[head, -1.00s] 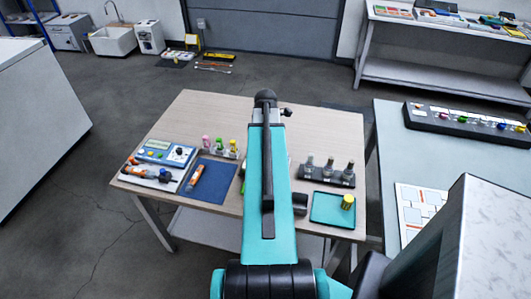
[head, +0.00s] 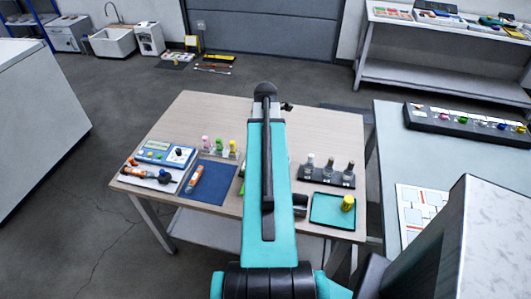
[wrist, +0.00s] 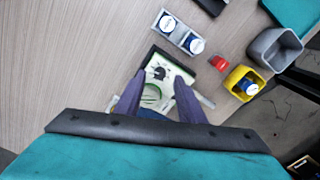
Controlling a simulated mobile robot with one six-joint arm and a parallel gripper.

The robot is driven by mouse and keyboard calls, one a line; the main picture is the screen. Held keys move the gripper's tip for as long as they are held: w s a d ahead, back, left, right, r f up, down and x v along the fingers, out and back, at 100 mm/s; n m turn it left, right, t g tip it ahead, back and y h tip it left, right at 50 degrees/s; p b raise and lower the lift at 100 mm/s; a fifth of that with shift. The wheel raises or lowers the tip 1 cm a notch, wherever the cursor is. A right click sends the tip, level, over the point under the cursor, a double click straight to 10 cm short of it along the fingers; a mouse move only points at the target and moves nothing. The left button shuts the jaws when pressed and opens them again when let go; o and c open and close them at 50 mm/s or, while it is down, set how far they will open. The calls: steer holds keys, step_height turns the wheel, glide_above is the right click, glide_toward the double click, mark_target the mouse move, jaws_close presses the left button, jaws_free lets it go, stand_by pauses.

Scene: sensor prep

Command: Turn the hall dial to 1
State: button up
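In the wrist view, a small pale green panel in a dark frame carries a black round dial (wrist: 160,73) and a green ring marking. Its scale marks are too small to read, so I cannot tell its setting or whether it is the hall dial. My gripper (wrist: 159,80) has its two dark purple fingers apart, one on each side of the panel's lower part, with nothing between them. I cannot tell how high they are above it. In the head view my arm hides this panel and my gripper. A blue-and-white meter (head: 154,155) with a dark knob stands at the table's left.
In the wrist view, a grey rack (wrist: 179,33) with white-topped bottles, a red piece (wrist: 218,63), a yellow cup (wrist: 233,78) and a grey cup (wrist: 266,45) stand close by. In the head view, a teal tray (head: 326,210) lies at the right. The table's back is clear.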

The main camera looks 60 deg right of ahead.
step_height(320, 180, up, 11)
steer(key=b, duration=0.1)
steer(key=shift+b, duration=0.35)
stand_by(0.4)
steer(key=shift+r, duration=0.2)
